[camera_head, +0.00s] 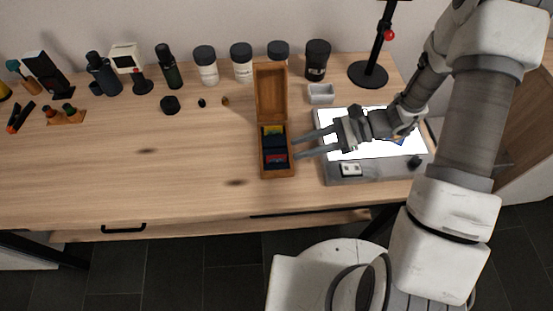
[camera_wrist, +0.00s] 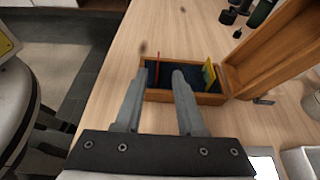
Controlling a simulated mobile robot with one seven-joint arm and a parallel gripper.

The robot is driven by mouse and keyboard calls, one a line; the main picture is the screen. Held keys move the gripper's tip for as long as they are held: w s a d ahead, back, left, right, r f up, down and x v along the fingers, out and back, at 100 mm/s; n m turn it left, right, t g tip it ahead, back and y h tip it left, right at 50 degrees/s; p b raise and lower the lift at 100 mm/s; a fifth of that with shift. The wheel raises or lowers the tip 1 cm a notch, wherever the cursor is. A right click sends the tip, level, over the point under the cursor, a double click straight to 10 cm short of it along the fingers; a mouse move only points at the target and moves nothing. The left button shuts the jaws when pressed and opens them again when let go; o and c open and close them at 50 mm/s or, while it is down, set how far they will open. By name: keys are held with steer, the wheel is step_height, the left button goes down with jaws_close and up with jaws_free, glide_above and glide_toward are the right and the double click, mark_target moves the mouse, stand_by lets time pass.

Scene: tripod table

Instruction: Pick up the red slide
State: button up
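The red slide (camera_head: 276,161) stands in the front part of an open wooden box (camera_head: 264,93). In the wrist view the red slide (camera_wrist: 157,68) is a thin upright edge, seen in the gap between my fingertips. A yellow slide (camera_head: 273,130) stands farther back in the same box; it also shows in the wrist view (camera_wrist: 209,75), right of my fingers. My gripper (camera_head: 295,149) is open and empty, its fingertips at the box's right side in the head view. I cannot tell whether the fingers touch the box or how far above the slide they are.
A light panel (camera_head: 335,118) lies under my arm, right of the box. A small grey tray (camera_head: 321,94), several jars and a black stand (camera_head: 368,74) are behind. The box's raised lid (camera_head: 271,92) stands at its back. The table left of the box is mostly clear.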

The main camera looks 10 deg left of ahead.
mark_target(277, 156)
steer(key=shift+b+x, duration=0.3)
steer(key=shift+x, duration=3.25)
steer(key=shift+s, duration=0.2)
steer(key=shift+c, duration=0.3)
steer(key=shift+d, duration=0.1)
jaws_close()
